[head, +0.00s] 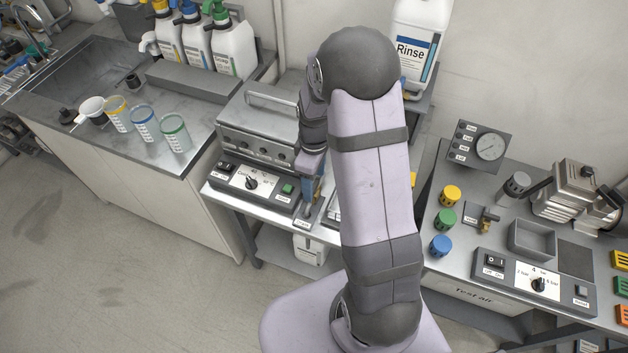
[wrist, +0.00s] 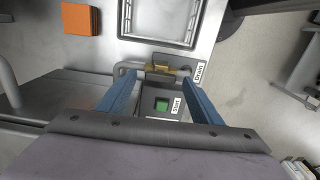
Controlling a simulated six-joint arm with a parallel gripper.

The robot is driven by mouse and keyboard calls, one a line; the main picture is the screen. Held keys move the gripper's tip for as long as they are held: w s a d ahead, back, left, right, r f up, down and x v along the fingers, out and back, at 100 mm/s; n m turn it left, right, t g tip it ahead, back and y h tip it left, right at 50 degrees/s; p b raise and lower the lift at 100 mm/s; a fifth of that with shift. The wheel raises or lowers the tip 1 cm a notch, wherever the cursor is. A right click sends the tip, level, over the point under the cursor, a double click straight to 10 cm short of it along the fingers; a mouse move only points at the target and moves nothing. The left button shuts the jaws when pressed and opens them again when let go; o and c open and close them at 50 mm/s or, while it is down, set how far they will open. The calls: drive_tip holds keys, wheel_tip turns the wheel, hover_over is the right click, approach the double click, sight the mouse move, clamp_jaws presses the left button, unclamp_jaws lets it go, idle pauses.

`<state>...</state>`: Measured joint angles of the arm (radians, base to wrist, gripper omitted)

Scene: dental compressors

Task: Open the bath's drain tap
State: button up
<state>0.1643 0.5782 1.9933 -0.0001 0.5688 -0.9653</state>
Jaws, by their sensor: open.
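The bath (head: 258,127) is a grey metal box with a handled lid, on the bench at centre in the head view. The brass drain tap (wrist: 158,68) is small and shows in the wrist view beside a white label (wrist: 199,73). Its handle position is too small to tell. My gripper (wrist: 159,79) is open, with its two blue fingers on either side of the tap and the tips close to it. I cannot tell whether they touch it. In the head view my gripper (head: 313,192) is low at the bath's right end, and the tap is hidden there.
The control panel (head: 238,186) with a dial runs along the bath's front. Its green start button (wrist: 162,105) lies between my fingers in the wrist view. An orange block (wrist: 81,19) and a grey framed tray (wrist: 163,20) are near. Colour-topped jugs (head: 198,42) stand back left.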

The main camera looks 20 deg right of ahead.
sight(314, 185)
drive_tip(key=shift+r+b, duration=0.75)
drive_tip(key=shift+r, duration=2.6)
drive_tip(key=m, duration=0.3)
drive_tip(key=shift+w, duration=0.1)
drive_tip(key=s+a+f+m+g, duration=0.25)
drive_tip(key=s+m, duration=0.55)
drive_tip(key=s, duration=0.4)
drive_tip(key=s+a+r+n+t, duration=0.1)
drive_tip(key=s+a+r+t, duration=0.1)
drive_tip(key=s+a+r, duration=0.1)
drive_tip(key=shift+s+a+r+n, duration=0.4)
drive_tip(key=shift+s+r, duration=0.2)
drive_tip(key=shift+r, duration=0.05)
